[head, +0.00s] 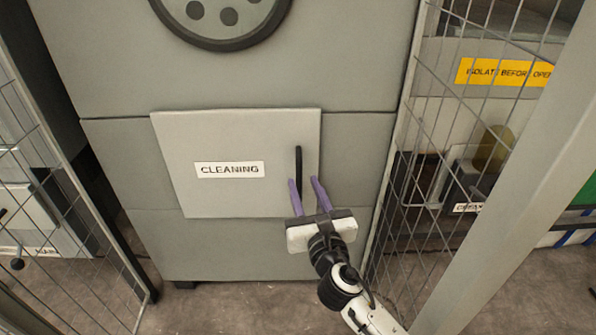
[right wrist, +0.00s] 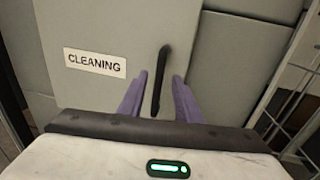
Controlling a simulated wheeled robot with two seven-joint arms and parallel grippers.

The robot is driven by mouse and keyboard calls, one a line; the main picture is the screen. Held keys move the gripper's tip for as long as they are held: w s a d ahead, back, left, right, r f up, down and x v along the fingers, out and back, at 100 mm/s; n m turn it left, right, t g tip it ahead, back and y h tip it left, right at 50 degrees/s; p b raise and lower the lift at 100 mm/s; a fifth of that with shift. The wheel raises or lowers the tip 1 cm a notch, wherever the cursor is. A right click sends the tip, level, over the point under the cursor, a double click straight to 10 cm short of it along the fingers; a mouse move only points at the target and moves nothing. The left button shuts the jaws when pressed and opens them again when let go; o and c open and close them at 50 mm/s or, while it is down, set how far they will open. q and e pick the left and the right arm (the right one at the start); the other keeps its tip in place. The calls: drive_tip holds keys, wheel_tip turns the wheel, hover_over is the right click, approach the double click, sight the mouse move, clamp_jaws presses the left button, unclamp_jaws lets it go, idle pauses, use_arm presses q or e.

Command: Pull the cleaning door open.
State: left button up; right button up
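The cleaning door (head: 230,135) is a pale grey square panel on the front of a grey machine, with a white "CLEANING" label (head: 229,169). It looks closed. Its black upright bar handle (head: 298,160) is near the right edge. My right gripper (head: 304,181) is open, its two purple fingers pointing up at the lower part of the handle. In the right wrist view the handle (right wrist: 161,75) stands between the spread fingers (right wrist: 158,85), with gaps at both sides. How deep the fingers reach around it is hard to tell. My left gripper is out of view.
Wire mesh fence panels stand on the left (head: 60,190) and right (head: 440,150) of the machine. The right one, with its grey post (head: 520,170), is close to my right arm. Bare floor (head: 230,305) lies in front of the machine.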

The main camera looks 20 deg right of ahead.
sight(300, 174)
drive_tip(key=w, duration=0.4)
drive_tip(key=shift+w+d+b, duration=0.2)
drive_tip(key=shift+b, duration=0.2)
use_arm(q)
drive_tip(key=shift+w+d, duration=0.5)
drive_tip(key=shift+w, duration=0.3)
use_arm(e)
drive_tip(key=shift+w, duration=0.7)
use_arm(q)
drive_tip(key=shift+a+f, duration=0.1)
use_arm(e)
clamp_jaws()
